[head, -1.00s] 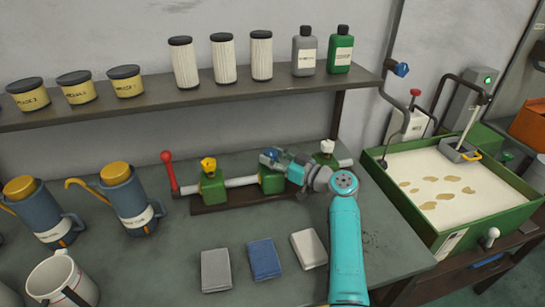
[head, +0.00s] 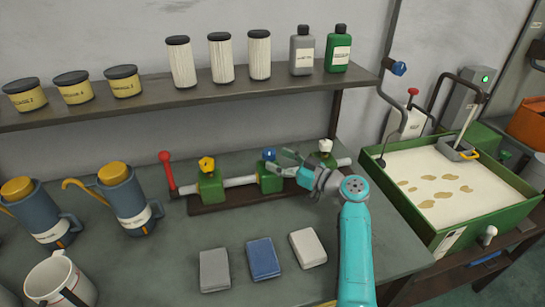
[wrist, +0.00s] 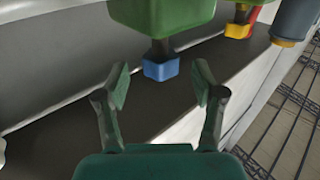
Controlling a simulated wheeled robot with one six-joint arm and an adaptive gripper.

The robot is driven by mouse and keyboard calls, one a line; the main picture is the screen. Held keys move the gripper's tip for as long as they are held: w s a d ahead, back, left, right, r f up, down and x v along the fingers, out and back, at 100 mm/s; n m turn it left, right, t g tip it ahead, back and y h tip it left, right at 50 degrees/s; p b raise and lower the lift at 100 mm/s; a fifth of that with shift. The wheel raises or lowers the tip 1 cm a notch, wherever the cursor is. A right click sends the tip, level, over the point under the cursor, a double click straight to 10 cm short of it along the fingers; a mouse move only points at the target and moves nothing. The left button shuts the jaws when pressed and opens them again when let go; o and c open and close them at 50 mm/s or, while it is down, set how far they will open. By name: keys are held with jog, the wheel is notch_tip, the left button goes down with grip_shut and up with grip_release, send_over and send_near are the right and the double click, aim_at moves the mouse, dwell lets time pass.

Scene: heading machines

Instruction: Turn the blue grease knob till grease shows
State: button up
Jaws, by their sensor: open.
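The blue grease knob (head: 269,154) sits on top of the middle green block (head: 270,178) of a bar on the bench. In the wrist view the blue knob (wrist: 160,68) lies just beyond and between the fingertips, with its green block (wrist: 163,14) above it in the picture. My gripper (head: 287,163) is open and empty, just right of the knob; in the wrist view its two spread fingers (wrist: 161,84) show a gap to the knob on both sides. I see no grease around the knob, but it is small in both views.
A yellow knob (head: 207,163) and a white knob (head: 325,145) top the neighbouring blocks. A red-tipped lever (head: 167,170) stands at the bar's left end. Three folded cloths (head: 262,260) lie in front. A shelf (head: 200,96) with jars and bottles runs behind.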

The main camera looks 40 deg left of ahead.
jog(key=d, duration=0.8)
jog(key=shift+d, duration=0.25)
jog(key=shift+s, duration=0.1)
